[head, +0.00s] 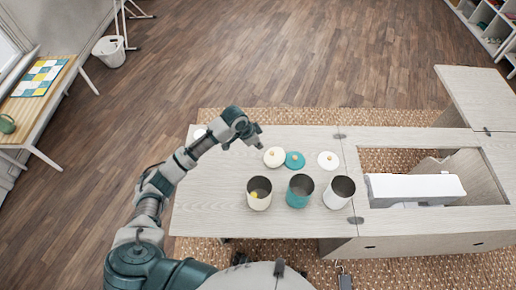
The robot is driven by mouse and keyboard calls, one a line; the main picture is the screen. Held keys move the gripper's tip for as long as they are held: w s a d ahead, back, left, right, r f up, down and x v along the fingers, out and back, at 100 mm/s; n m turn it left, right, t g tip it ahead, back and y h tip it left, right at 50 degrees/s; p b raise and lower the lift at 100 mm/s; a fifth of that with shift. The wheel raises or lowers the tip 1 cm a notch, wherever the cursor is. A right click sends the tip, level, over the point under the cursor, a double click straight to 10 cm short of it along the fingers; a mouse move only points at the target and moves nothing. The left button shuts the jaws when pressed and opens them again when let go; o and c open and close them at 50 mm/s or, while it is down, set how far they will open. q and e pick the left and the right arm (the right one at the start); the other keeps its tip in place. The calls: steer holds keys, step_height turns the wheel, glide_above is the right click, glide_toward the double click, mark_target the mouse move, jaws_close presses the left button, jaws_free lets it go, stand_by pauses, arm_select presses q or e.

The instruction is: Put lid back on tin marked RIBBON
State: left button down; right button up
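Three open tins stand in a row on the pale wood cabinet top: a cream tin (259,201) with something yellow inside, a teal tin (299,198) and a white tin (338,200). No marking is readable on any of them, so I cannot tell which is RIBBON. Behind them lie three round lids with small knobs: a cream lid (274,158), a teal lid (295,161) and a white lid (328,161). My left gripper (257,137) is above the table, just behind and left of the cream lid. Its fingers are too small to judge. My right gripper is out of view.
A white sewing machine (415,188) lies in the cabinet opening at the right. A small white object (200,133) is partly behind my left arm. The cabinet top (210,205) is clear left of the tins. A woven rug (300,116) lies beneath.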

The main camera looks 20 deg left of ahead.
arm_select(q)
steer(key=shift+c, duration=1.9)
jaws_free()
steer(key=shift+a, duration=0.1)
steer(key=v, duration=1.2)
steer(key=shift+w+a, duration=0.1)
